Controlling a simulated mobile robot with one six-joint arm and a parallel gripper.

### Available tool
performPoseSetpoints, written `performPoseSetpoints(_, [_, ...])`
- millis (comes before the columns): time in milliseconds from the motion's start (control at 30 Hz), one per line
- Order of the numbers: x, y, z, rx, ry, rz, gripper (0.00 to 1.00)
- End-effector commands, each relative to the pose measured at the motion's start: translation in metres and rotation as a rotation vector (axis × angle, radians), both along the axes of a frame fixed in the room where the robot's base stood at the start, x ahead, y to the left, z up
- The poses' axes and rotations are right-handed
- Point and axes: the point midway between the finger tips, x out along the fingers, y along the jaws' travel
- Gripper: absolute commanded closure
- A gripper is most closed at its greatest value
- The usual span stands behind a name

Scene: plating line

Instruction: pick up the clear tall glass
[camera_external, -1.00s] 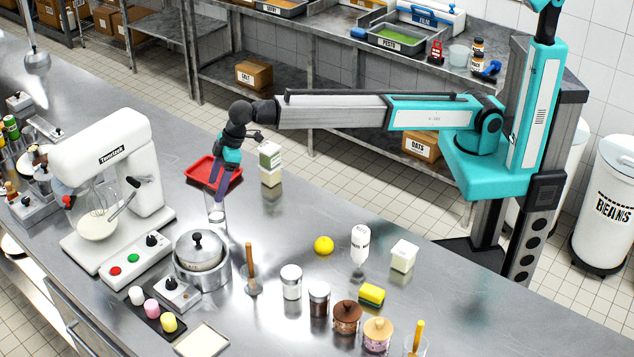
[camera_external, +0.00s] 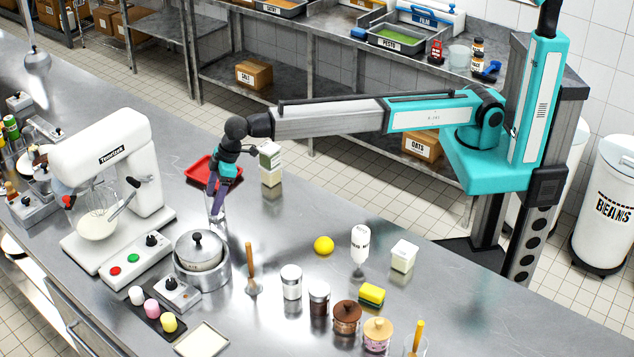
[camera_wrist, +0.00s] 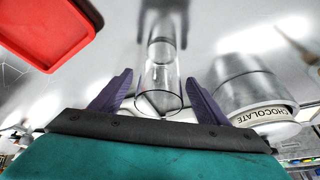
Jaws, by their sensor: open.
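The clear tall glass (camera_wrist: 160,80) stands on the steel counter in the middle of the wrist view, its rim toward me. My gripper (camera_wrist: 157,92) is open, with one purple finger on each side of the glass's near end and a gap on both sides. In the outside view the glass (camera_external: 217,212) shows faintly between and below the fingers of my gripper (camera_external: 216,208), which points down at it. Part of the glass is hidden there by the fingers.
A red tray (camera_external: 201,171) lies just behind the glass. A steel pot labelled CHOCOLATE (camera_wrist: 262,113) stands close to the right finger in the wrist view. The white mixer (camera_external: 120,165) is to the left.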

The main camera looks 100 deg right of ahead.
Motion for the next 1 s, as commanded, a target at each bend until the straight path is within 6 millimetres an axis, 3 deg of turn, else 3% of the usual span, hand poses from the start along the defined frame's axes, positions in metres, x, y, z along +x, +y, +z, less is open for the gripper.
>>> performPoseSetpoints(233, [-0.0001,0.0,0.0002,0.0,0.0,0.0,0.31])
performPoseSetpoints(533, [-0.0001,0.0,0.0002,0.0,0.0,0.0,0.8])
performPoseSetpoints(1000, [0.0004,0.0001,0.0062,0.0,-0.001,0.0,0.81])
